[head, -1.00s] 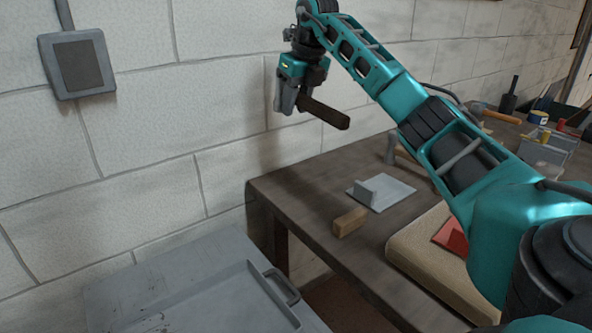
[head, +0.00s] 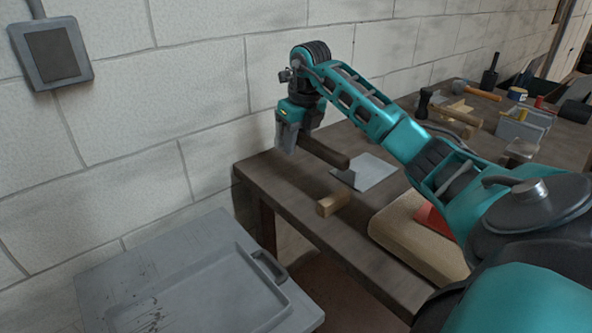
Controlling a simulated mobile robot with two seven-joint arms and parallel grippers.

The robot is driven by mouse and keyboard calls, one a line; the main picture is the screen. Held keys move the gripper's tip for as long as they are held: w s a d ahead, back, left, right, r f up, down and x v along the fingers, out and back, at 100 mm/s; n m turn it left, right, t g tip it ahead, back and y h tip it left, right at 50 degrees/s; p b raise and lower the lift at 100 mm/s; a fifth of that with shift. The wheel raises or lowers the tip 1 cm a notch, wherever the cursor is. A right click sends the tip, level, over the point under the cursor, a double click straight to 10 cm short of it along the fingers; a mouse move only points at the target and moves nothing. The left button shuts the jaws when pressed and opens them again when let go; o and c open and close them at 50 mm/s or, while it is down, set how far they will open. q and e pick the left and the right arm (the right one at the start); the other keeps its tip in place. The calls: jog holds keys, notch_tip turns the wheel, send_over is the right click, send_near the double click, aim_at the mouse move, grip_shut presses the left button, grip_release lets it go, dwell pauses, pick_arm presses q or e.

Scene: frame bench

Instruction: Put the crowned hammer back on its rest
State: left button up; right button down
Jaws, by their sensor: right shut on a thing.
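My right gripper (head: 287,141) is over the back left corner of the workbench (head: 285,187). It is shut on a dark brown handle-like bar (head: 325,152) that points right and slightly down. I take this bar for the hammer's handle; no hammer head can be made out, and the fingers hide the held end. I cannot tell whether the bar touches the bench. A hammer with an orange handle (head: 482,93) lies farther back. Light wooden pieces (head: 456,115) lie near a dark upright tool (head: 424,103); I cannot tell which thing is the rest. My left gripper is not in view.
A metal plate (head: 376,172) and a wooden block (head: 333,203) are on the bench by the held bar. A beige pad (head: 405,240) with a red item (head: 433,221) lies nearer. A grey bin (head: 523,128) stands right. A grey lidded case (head: 200,275) is at front left.

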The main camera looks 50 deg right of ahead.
aim_at(303, 135)
jog(key=x, duration=0.3)
jog(key=s+x, duration=0.1)
jog(key=x, duration=0.3)
jog(key=shift+s+f, duration=0.15)
jog(key=shift+s, duration=0.1)
jog(key=shift+f, duration=0.15)
jog(key=c, duration=0.8)
grip_release()
jog(key=shift+c, duration=0.2)
jog(key=v, duration=1.2)
jog(key=shift+a, duration=0.1)
